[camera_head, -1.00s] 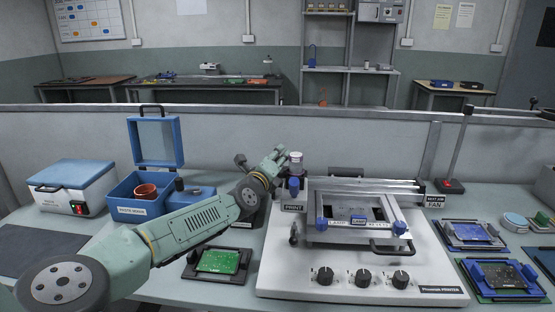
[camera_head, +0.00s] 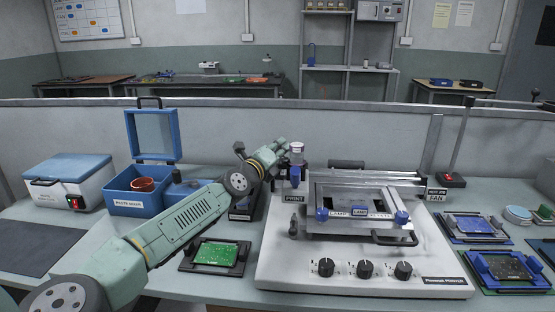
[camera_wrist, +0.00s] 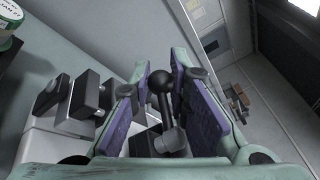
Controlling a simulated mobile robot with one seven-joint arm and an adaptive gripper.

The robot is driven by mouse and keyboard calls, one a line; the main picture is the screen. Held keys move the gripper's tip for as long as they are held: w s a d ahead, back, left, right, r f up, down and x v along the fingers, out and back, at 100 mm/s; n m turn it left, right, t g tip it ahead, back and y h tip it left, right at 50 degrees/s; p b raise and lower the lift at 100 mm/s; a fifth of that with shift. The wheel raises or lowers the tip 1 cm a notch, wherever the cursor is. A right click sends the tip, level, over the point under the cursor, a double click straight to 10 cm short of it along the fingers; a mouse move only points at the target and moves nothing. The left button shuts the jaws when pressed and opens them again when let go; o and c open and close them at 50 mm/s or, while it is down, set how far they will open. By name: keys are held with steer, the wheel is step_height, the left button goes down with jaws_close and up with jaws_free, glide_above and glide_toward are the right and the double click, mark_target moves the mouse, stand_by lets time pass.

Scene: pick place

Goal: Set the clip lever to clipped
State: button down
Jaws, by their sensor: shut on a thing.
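I take this for the clip lever. Its foot is partly hidden by a grey cylinder between the fingers. In the head view my fingers hide the lever, and I cannot read its setting.
A blue waste box (camera_head: 125,206) with its lid up stands left of my arm. A green circuit board (camera_head: 215,254) lies in a black holder in front. The printer's hinged frame (camera_head: 368,221) is right of my gripper. Blue board holders (camera_head: 470,230) lie far right.

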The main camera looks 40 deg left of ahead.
steer(key=shift+w+f+m+h+b, duration=0.15)
steer(key=shift+m+h+b, duration=0.1)
steer(key=shift+h+b, duration=0.25)
steer(key=shift+s+f+m+h+b, duration=0.1)
steer(key=shift+m+h+b, duration=0.15)
steer(key=shift+h+b, duration=0.25)
steer(key=shift+w+d+r+m+h+b, duration=0.15)
steer(key=shift+m+h+b, duration=0.2)
steer(key=shift+h, duration=0.2)
steer(key=shift+d+r+m+h+b, duration=0.1)
steer(key=shift+r+m+h+b, duration=0.1)
steer(key=shift+m+h, duration=0.25)
steer(key=c, duration=1.5)
jaws_free()
steer(key=shift+f, duration=0.1)
steer(key=s, duration=1.2)
steer(key=shift+a, duration=0.3)
